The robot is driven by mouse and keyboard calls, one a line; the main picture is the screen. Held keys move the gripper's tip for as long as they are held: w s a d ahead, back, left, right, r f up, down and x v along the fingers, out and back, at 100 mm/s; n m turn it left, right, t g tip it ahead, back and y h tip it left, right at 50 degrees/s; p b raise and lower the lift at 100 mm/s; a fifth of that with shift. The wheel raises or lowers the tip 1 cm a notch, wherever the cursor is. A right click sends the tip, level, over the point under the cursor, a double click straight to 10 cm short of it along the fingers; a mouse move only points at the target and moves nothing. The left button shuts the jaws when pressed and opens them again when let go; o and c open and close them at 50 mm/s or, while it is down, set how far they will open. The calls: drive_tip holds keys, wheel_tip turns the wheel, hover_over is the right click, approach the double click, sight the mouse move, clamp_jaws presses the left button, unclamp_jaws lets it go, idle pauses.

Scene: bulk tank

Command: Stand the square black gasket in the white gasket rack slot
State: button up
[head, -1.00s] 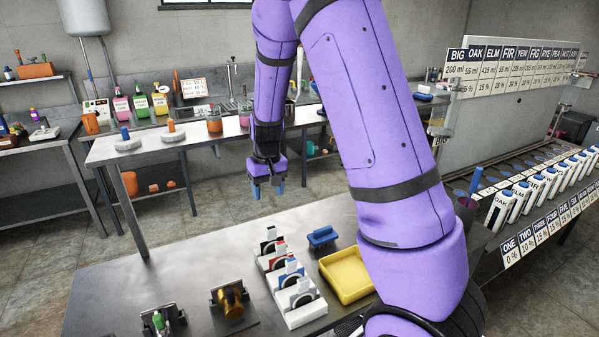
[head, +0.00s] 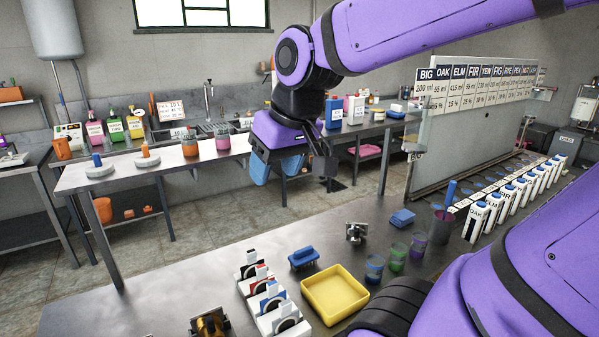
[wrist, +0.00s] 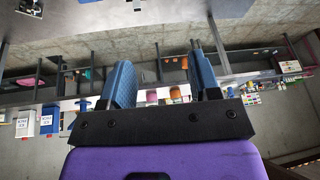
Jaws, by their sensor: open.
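My gripper (head: 290,168) hangs in the air beyond the steel table, open, with nothing seen between its fingers. In the wrist view its two blue ribbed fingers (wrist: 162,85) stand wide apart. A white rack (head: 293,332) stands on the near table, well below and in front of the gripper. It holds upright white plates with dark rings and black, red and blue parts. I cannot make out the square black gasket for certain, nor which slot is free.
Right of the rack are a blue brush (head: 303,258), a yellow tray (head: 335,294), a metal fixture (head: 356,233), small cups (head: 397,257) and a blue block (head: 402,217). White bottles (head: 478,221) line the right. A sign partition (head: 470,130) stands behind.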

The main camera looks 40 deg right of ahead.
drive_tip(key=s+r, duration=0.1)
drive_tip(key=s, duration=0.5)
drive_tip(key=shift+s+a+t+h, duration=0.2)
drive_tip(key=shift+a+t+h, duration=0.1)
drive_tip(key=shift+t+h, duration=0.1)
